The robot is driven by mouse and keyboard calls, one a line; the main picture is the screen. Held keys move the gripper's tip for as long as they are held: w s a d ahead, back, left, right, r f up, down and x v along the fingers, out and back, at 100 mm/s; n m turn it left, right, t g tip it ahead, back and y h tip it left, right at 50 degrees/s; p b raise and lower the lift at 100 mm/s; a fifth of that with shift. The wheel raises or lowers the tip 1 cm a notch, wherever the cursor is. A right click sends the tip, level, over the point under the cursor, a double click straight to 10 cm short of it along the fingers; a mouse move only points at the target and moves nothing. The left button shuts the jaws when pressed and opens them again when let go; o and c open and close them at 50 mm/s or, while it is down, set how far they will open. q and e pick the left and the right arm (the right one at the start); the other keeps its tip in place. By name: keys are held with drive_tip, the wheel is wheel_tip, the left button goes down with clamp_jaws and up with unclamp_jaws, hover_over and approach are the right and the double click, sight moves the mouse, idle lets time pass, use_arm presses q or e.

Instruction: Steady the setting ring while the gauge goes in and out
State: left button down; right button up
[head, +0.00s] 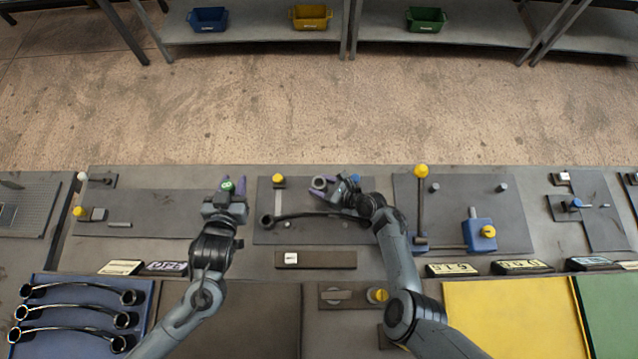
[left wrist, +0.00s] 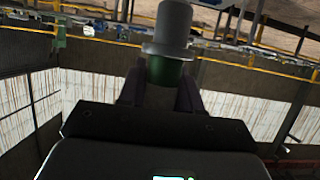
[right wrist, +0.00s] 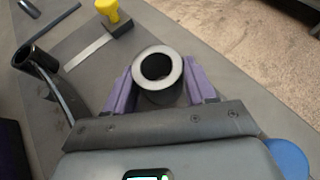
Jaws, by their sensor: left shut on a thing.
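The gauge, a grey stepped plug with a green body (left wrist: 165,70), is in my left gripper (head: 230,186), which is shut on it. Its green end (head: 227,185) shows in the head view, left of the middle mat. The setting ring, a grey cylinder with a round bore (head: 319,183), stands at the back of the middle mat. In the right wrist view the ring (right wrist: 158,70) sits between the purple fingers of my right gripper (right wrist: 160,85), its bore open and empty. Whether those fingers press on the ring I cannot tell. The gauge is apart from the ring.
A black arm with ringed ends (head: 310,215) lies on the middle mat in front of the ring. A yellow-knobbed block (head: 278,182) is left of the ring. A blue fixture (head: 478,234) with a tall yellow-knobbed lever (head: 421,172) stands to the right. Similar black arms lie on a blue mat (head: 75,285).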

drive_tip(key=shift+c, duration=1.4)
use_arm(q)
drive_tip(key=m+g+h, duration=0.2)
drive_tip(key=m+h, duration=0.4)
drive_tip(key=h, duration=0.1)
hover_over(322, 178)
wheel_tip(322, 178, down, 8)
drive_tip(key=shift+f, duration=2.2)
